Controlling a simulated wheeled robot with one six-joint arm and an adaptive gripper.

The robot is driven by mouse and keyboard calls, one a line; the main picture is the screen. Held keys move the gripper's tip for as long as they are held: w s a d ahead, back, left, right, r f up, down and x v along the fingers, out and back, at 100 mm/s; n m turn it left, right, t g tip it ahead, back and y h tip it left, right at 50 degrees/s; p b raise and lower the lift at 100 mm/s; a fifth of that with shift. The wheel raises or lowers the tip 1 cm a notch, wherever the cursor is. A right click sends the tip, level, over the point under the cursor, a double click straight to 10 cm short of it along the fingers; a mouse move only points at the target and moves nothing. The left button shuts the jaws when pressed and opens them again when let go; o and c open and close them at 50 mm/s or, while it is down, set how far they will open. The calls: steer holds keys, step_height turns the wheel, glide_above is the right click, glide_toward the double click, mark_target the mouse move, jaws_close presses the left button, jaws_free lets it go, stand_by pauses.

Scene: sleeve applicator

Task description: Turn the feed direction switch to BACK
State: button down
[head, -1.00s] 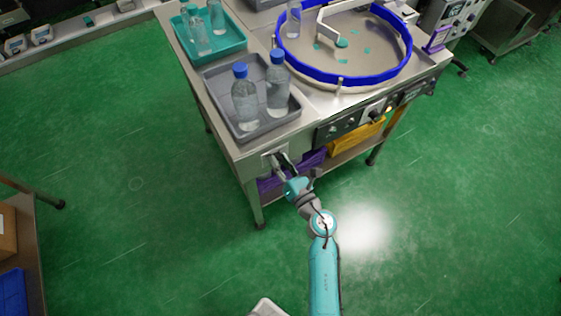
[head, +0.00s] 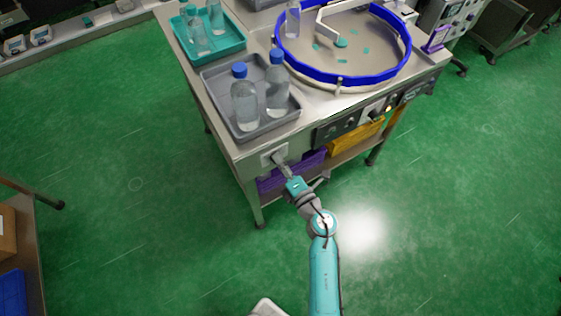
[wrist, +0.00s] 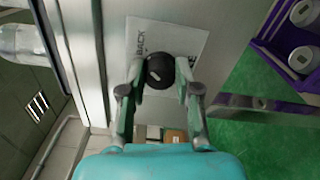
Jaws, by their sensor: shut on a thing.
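The feed direction switch (wrist: 160,72) is a round black knob with a pale pointer mark, on a white label plate (wrist: 190,40) on the machine's front panel. The word BACK is readable on the plate, running sideways at the left of the knob in the wrist view. The rest of the plate's lettering is hidden or too small. My gripper (wrist: 158,78) is shut on the knob, one finger on each side. In the head view my gripper (head: 280,160) meets the white plate (head: 268,153) below the grey tray's corner; the knob is hidden there.
A grey tray (head: 210,98) with two blue-capped bottles (head: 244,103) stands on the machine top above the switch. A teal tray (head: 185,45) is behind it. Purple (head: 272,181) and yellow (head: 345,139) bins sit on the lower shelf. The green floor (head: 130,190) around is open.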

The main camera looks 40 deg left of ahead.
steer(key=shift+m, duration=0.5)
stand_by(0.3)
steer(key=c, duration=0.8)
jaws_free()
steer(key=shift+v, duration=6)
